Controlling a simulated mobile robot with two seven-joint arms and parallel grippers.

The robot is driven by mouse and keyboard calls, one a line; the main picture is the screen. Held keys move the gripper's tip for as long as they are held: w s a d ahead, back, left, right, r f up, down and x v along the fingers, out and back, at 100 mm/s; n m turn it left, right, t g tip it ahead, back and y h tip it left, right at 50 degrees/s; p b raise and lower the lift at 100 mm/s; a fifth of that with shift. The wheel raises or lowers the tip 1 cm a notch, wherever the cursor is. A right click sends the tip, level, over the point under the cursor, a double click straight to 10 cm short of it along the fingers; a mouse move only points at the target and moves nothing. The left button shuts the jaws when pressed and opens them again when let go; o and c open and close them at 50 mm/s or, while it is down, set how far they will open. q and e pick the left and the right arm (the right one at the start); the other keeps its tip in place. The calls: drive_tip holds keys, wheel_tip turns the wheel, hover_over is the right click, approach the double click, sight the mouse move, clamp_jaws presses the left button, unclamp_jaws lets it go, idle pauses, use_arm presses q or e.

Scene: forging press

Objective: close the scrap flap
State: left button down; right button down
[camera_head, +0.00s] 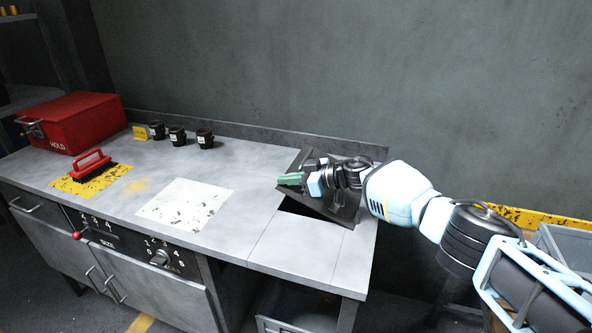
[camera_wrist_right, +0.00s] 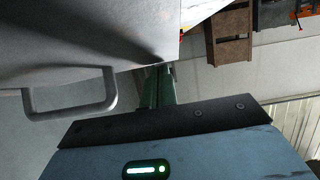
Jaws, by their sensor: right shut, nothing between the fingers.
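The scrap flap (camera_head: 345,205) is a dark plate at the right end of the grey bench. It stands tilted up, and a black opening (camera_head: 302,208) shows below its near edge. My right gripper (camera_head: 290,179) has green fingers and is shut and empty. It is at the flap's left side in the head view, and the arm hides part of the plate. In the right wrist view the shut fingers (camera_wrist_right: 160,86) are beside a grey plate with a loop handle (camera_wrist_right: 72,112), probably the flap. I cannot tell whether they touch it. My left gripper is not in view.
A white sheet (camera_head: 185,203) lies left of the opening. A red box (camera_head: 75,120), a red-handled brush (camera_head: 93,167) on a yellow mat and several black cups (camera_head: 177,136) stand further left. The wall is close behind the bench. The bench top between sheet and flap is clear.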

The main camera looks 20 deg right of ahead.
sight(291, 190)
drive_tip(key=shift+w+a+f+g+h+b, duration=0.15)
drive_tip(key=shift+w+a+f+g+h, duration=0.15)
drive_tip(key=shift+f, duration=0.55)
drive_tip(key=shift+w+a+f+g+h+b, duration=0.2)
drive_tip(key=shift+f+h, duration=0.25)
drive_tip(key=shift+f, duration=0.35)
drive_tip(key=shift+w+a+f+g+h+b, duration=0.15)
drive_tip(key=shift+f+g+h, duration=0.2)
drive_tip(key=shift+f, duration=0.5)
drive_tip(key=shift+s, duration=0.1)
